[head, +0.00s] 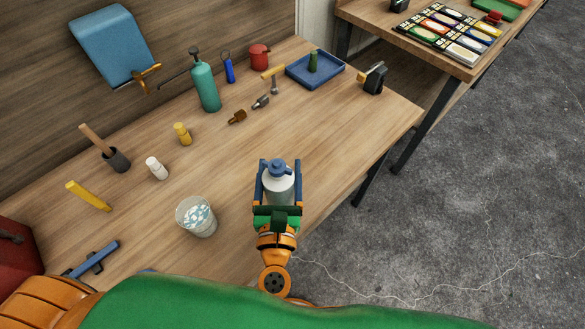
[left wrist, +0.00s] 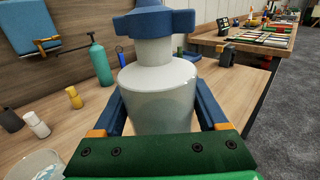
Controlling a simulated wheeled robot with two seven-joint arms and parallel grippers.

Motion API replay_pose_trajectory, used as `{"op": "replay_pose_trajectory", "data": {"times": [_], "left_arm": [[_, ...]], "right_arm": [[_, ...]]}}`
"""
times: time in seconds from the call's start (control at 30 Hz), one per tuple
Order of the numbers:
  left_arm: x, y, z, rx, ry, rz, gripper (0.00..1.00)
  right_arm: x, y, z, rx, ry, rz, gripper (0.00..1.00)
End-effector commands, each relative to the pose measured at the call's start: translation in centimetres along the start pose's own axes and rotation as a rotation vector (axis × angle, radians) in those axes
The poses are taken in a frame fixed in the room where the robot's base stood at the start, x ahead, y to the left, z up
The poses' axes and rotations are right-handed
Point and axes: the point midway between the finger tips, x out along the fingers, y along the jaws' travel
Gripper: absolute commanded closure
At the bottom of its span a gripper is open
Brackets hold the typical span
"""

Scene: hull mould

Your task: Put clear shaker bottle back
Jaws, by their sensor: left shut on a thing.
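The clear shaker bottle (head: 278,188), greyish with a blue cap, is upright between the blue fingers of my left gripper (head: 280,167) in the head view. The gripper is shut on its body, one finger on each side. In the left wrist view the bottle (left wrist: 162,95) fills the middle, its blue cap above the fingers, its base hidden by the green gripper body. It is over the front part of the wooden bench (head: 330,130); I cannot tell whether its base touches the top. My right gripper is not in view.
A clear tub (head: 197,216) stands left of the bottle. A white bottle (head: 157,168), yellow bottle (head: 182,134) and green sprayer (head: 205,85) stand farther back. A blue tray (head: 315,70) holds a green item. The bench right of the bottle is clear.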

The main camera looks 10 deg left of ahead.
Motion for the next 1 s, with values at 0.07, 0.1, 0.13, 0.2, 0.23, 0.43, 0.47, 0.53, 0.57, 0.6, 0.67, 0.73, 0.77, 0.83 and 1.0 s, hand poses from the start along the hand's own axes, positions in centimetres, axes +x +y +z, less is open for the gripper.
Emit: {"op": "replay_pose_trajectory", "data": {"times": [0.07,0.1,0.13,0.2,0.23,0.43,0.47,0.53,0.57,0.6,0.67,0.73,0.77,0.83,1.0], "left_arm": [[1.0,0.2,-0.7,0.002,-0.004,-0.004,1.00],[1.9,0.5,-1.3,0.002,-0.005,-0.002,1.00],[2.8,0.7,-1.8,0.001,-0.006,-0.003,1.00],[5.1,1.4,-3.0,0.000,-0.006,-0.002,1.00],[6.1,1.7,-3.4,0.000,-0.007,-0.002,1.00],[11.1,3.1,-8.3,-0.001,-0.003,-0.003,1.00],[11.5,3.3,-8.7,-0.001,-0.004,-0.003,1.00],[12.3,3.5,-9.2,-0.001,-0.004,-0.003,1.00],[12.5,3.5,-9.4,0.000,-0.003,-0.004,1.00],[12.7,3.6,-9.5,0.000,-0.002,-0.004,1.00],[13.1,3.8,-10.1,-0.001,-0.003,-0.003,1.00],[13.6,3.9,-11.5,-0.001,-0.002,-0.003,1.00],[13.5,3.9,-12.4,-0.001,-0.001,-0.004,1.00],[13.5,3.9,-13.7,-0.001,-0.001,-0.004,1.00],[13.5,3.9,-13.0,0.001,-0.001,-0.004,1.00]], "right_arm": [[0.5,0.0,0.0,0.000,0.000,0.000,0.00],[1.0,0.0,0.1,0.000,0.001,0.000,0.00],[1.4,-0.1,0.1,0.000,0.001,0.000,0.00],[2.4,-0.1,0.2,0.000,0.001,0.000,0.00],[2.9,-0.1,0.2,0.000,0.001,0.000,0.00],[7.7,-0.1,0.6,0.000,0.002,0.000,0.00],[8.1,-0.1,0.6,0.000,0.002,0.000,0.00],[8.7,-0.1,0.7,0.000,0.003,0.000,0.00],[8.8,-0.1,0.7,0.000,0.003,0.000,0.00],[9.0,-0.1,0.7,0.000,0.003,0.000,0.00],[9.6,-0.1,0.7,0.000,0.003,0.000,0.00],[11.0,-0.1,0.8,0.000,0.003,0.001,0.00],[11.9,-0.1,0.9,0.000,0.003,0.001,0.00],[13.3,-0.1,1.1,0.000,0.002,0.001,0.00],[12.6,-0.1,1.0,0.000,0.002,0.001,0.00]]}}
